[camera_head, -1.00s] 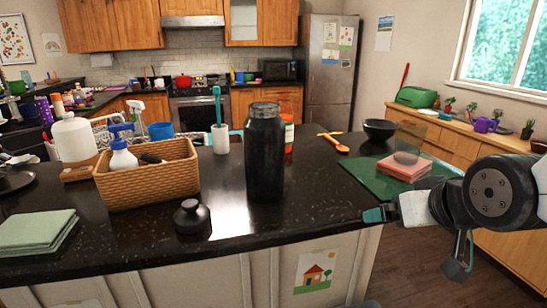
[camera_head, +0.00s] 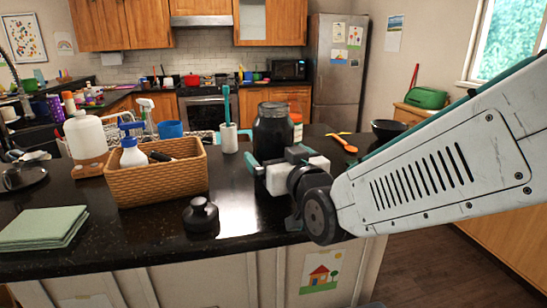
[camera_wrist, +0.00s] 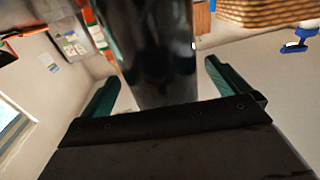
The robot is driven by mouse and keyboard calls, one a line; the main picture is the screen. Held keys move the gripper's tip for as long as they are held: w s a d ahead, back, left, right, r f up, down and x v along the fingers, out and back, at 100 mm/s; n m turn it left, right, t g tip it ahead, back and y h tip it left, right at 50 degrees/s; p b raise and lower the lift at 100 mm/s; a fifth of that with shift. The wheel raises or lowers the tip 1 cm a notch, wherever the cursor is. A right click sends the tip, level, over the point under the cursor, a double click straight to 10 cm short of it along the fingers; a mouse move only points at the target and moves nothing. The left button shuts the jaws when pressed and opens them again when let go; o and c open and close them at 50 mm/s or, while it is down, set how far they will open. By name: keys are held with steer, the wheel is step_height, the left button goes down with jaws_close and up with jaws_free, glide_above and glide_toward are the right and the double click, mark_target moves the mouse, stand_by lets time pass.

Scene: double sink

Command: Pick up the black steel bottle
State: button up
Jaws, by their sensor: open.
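The black steel bottle (camera_head: 272,133) stands upright on the dark counter, its lower part hidden behind my gripper in the head view. My gripper (camera_head: 276,161) is at the bottle's front, at about its lower half. In the wrist view the bottle (camera_wrist: 158,50) fills the upper middle, between the two teal fingers of my open gripper (camera_wrist: 165,90). The fingers stand apart from the bottle on both sides, with a gap at each. A black lid-like piece (camera_head: 201,214) sits on the counter, left of my gripper.
A wicker basket (camera_head: 158,184) with a spray bottle stands left of the bottle. A white cup (camera_head: 229,138) with a teal brush stands behind it to the left. An orange-labelled bottle (camera_head: 297,127) is close behind right. Folded green cloths (camera_head: 42,228) lie at front left.

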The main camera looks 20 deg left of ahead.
steer(key=shift+x, duration=1.45)
steer(key=c, duration=1.2)
steer(key=shift+r, duration=0.1)
steer(key=c, duration=0.4)
